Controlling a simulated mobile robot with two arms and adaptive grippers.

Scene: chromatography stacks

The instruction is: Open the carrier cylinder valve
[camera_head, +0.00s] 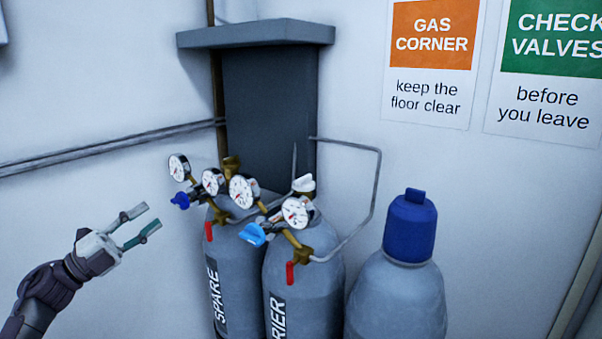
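The carrier cylinder (319,282) is grey, with a partly cut-off label reading "RIER". A white knob (303,184) shows at its top, behind its regulator. The regulator has two round gauges (296,212) and a light blue knob (252,234). A red lever (290,273) hangs below the brass outlet fitting. I cannot tell from this view how far the valve is turned. My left gripper (150,217) is open and empty, in the air left of the cylinders, apart from them. My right gripper is not in view.
The spare cylinder (234,262) stands left of the carrier, with gauges, a dark blue knob (180,200) and a red lever (208,231). A blue-capped cylinder (400,293) stands right. A thin pipe (376,180) runs to the wall. Signs (430,60) hang behind.

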